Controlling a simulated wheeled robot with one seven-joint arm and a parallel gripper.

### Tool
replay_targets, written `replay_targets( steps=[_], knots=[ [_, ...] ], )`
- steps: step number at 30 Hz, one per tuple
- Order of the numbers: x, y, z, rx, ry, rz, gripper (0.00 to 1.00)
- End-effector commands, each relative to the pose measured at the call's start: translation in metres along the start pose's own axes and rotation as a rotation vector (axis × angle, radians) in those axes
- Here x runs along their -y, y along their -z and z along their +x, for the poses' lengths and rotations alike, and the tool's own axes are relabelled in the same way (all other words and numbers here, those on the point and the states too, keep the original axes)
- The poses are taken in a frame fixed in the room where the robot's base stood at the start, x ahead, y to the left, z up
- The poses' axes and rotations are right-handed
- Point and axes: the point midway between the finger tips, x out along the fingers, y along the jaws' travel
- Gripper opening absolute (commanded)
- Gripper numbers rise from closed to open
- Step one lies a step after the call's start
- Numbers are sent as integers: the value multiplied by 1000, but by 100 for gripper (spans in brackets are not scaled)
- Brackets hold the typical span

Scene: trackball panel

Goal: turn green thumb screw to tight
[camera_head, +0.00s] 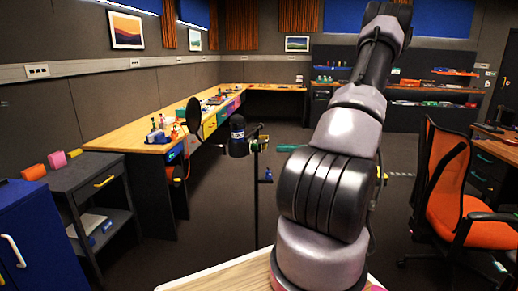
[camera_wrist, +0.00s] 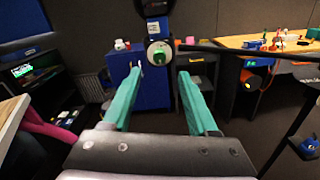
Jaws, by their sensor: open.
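The green thumb screw (camera_wrist: 156,55) shows in the wrist view on a pale round disc, just below a black microphone (camera_wrist: 153,7). It is ahead of my gripper (camera_wrist: 160,80), near the line between the fingertips and beyond them. My gripper has two teal fingers, spread wide apart with nothing between them. In the head view the microphone (camera_head: 238,138) hangs beside a thin dark stand (camera_head: 257,195). The green screw cannot be made out there.
A dark bar (camera_wrist: 240,49) runs right from the screw's joint in the wrist view. A round black disc (camera_head: 193,115) stands left of the microphone. A long wooden workbench (camera_head: 150,137) lines the left wall. An orange chair (camera_head: 455,190) is at right.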

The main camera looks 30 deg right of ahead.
Motion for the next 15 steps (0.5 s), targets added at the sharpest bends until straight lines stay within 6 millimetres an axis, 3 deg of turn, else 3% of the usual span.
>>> replay_targets(
  steps=[9, 15],
  knots=[
    [-2, 0, 61, -2, -5, 1, 59],
    [-1, 0, 80, -2, -3, 0, 59]
  ],
)
